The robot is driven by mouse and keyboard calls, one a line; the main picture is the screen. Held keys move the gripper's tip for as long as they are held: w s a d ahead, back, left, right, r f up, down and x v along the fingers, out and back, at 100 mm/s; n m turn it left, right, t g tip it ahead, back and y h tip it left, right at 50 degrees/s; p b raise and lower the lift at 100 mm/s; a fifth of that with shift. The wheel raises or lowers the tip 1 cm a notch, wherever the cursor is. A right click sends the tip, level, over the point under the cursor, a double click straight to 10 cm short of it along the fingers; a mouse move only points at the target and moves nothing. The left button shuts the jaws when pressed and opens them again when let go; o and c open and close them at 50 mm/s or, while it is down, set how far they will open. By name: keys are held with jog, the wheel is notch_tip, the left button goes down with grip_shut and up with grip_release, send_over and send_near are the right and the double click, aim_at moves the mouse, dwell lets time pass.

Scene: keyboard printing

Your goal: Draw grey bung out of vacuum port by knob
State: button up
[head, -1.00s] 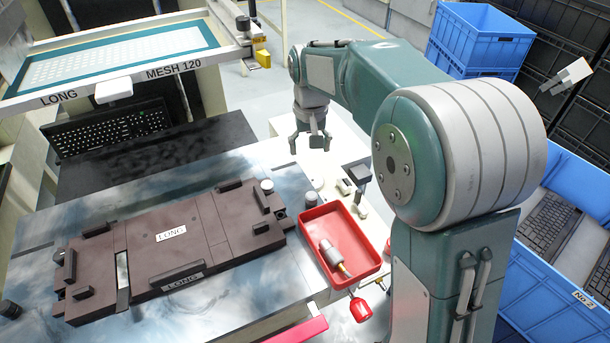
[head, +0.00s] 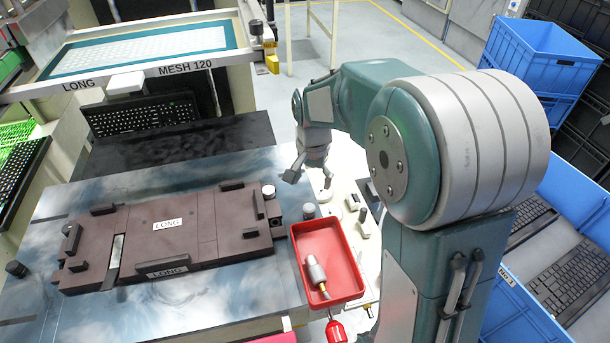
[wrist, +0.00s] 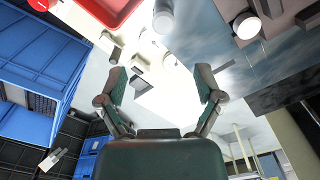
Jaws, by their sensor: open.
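A short grey cylinder with a round top (head: 309,211), which looks like the grey bung's knob, stands beside the right end of the brown fixture (head: 195,215), just behind the red tray. It also shows at the top centre of the wrist view (wrist: 163,20). I cannot see the port or how deep the bung sits. My gripper (head: 308,178) hangs behind the cylinder, apart from it. In the wrist view my gripper (wrist: 160,88) has its fingers wide apart with nothing between them.
The red tray (head: 352,262) holds a grey piece with a brass end (head: 317,275). A white-topped knob (head: 268,191) rises at the fixture's right end. Small fittings (head: 355,205) stand right of my gripper. Blue crates with keyboards (head: 525,300) stand at the right.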

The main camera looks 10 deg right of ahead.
aim_at(309, 207)
jog(key=shift+a+f, duration=0.3)
jog(key=shift+a, duration=0.05)
jog(key=f, duration=0.2)
jog(key=a+f, duration=0.1)
jog(key=shift+f, duration=0.4)
jog(key=f, duration=0.2)
jog(key=d+f, duration=0.1)
jog(key=f, duration=0.2)
jog(key=shift+d, duration=0.2)
jog(key=shift+f, duration=0.45)
jog(key=shift+a+f, duration=0.25)
jog(key=shift+a, duration=0.25)
jog(key=shift+s+d, duration=0.1)
jog(key=shift+d, duration=0.15)
grip_shut()
jog(key=shift+r, duration=1.5)
jog(key=shift+r, duration=0.1)
